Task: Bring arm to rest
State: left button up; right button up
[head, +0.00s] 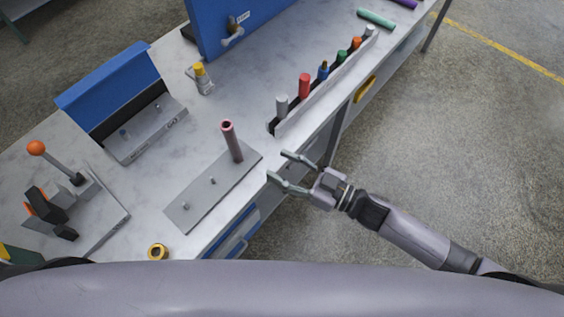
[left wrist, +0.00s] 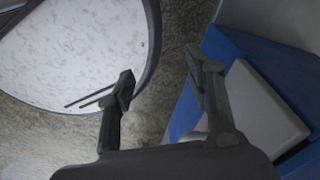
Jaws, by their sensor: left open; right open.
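My right gripper (head: 278,165) is open and empty in the head view. Its fingers point left, over or just beside the table's front edge; the height is hard to tell. A pink tube (head: 232,142) stands upright on a grey plate (head: 200,201) left of it, apart from the fingers. My left gripper (left wrist: 160,74) shows only in the left wrist view, open with nothing between its fingers. Near it there are a large pale rounded surface (left wrist: 75,45) and a blue block with a grey top (left wrist: 262,105), both apart from the fingertips as far as I can tell.
A rack (head: 325,91) of several coloured tubes runs along the table edge. A blue-backed fixture (head: 110,92), a yellow-capped part (head: 199,72), an orange-knobbed lever (head: 37,148) and a yellow ring (head: 158,252) are on the table (head: 150,185). Floor right of the table is clear.

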jog(key=w+d+f+m+t+h, duration=0.1)
jog(key=w+d+f+m+h, duration=0.25)
jog(key=d+f, duration=0.45)
jog(key=w+d+f+m+t+h, duration=0.2)
jog(key=d+f+h, duration=0.3)
jog(key=f, duration=0.8)
jog(key=s+d+f+m+g+h, duration=0.2)
jog(key=s+d+f+h, duration=0.3)
jog(key=f, duration=0.4)
jog(key=s+d+f+m+g+h, duration=0.1)
jog(key=s+d+f+g, duration=0.15)
jog(key=s+f, duration=0.4)
jog(key=s+d+f+m+g+h, duration=0.1)
jog(key=s+d+f+g, duration=0.15)
jog(key=s+f, duration=0.4)
jog(key=s+d+f+g, duration=0.1)
jog(key=s+f+g, duration=0.2)
jog(key=s, duration=1.5)
jog(key=shift+s+m, duration=0.35)
jog(key=shift+s, duration=0.05)
